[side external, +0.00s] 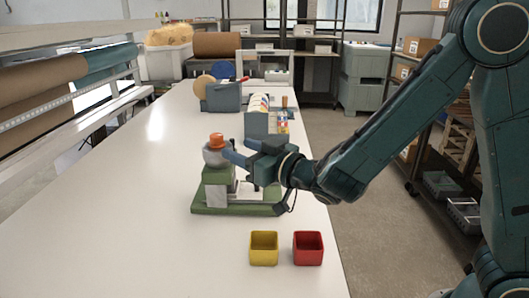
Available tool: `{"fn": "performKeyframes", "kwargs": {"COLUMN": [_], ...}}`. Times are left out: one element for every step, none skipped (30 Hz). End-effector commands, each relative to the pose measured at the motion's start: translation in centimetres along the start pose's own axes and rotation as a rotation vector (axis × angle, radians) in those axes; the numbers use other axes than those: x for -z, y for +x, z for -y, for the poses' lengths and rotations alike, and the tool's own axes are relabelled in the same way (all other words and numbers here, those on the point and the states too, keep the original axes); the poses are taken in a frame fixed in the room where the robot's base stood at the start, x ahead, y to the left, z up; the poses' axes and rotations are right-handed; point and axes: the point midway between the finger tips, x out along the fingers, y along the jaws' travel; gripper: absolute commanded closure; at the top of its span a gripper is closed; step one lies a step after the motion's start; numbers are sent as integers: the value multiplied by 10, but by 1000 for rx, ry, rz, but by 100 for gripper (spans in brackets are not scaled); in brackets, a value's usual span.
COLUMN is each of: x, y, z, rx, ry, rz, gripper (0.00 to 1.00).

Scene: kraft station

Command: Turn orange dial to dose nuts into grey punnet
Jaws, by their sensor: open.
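The orange dial (217,140) sits at the top of a dispenser with a rounded grey upper part (214,158). The dispenser stands on a green base (225,209) on the white table. My gripper (231,153) reaches in from the right, its blue-green fingers open and pointing left at the dispenser's upper part, just right of and slightly below the dial. I cannot tell whether a finger touches it. A pale grey shape (244,190) on the base, partly behind my gripper, may be the grey punnet; its contents cannot be seen.
A yellow punnet (264,248) and a red punnet (308,248) stand at the table's front right. Behind the dispenser are a grey-blue holder (222,97) and a rack with coloured items (262,118). The table's left side is clear.

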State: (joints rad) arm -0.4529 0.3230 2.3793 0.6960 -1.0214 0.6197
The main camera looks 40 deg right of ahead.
Motion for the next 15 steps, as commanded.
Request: {"fn": "performKeyframes", "kwargs": {"x": [0, 0, 0, 0, 0, 0, 0, 0, 0, 0, 0, 0, 0, 0, 0], "y": [6, 9, 13, 16, 20, 24, 28, 32, 37, 41, 45, 50, 54, 58, 62], "z": [-1, -1, -1, -1, -1, -1, -1, -1, -1, -1, -1, -1, -1, -1, -1], "rx": [-2, -2, -3, -2, -1, -1, -2, -2, -2, -2, -1, -1, -1, -1, -2], "ry": [2, 1, 1, 1, 1, 1, 1, 1, 1, 1, 1, 0, 0, 0, 0], "rz": [-1, -1, -1, -1, -2, -1, -1, 0, -1, 0, 0, -1, -1, -1, 0], "gripper": [50, 50, 50, 50, 50, 50, 50, 50, 50, 50, 50, 50, 50, 50, 50]}}
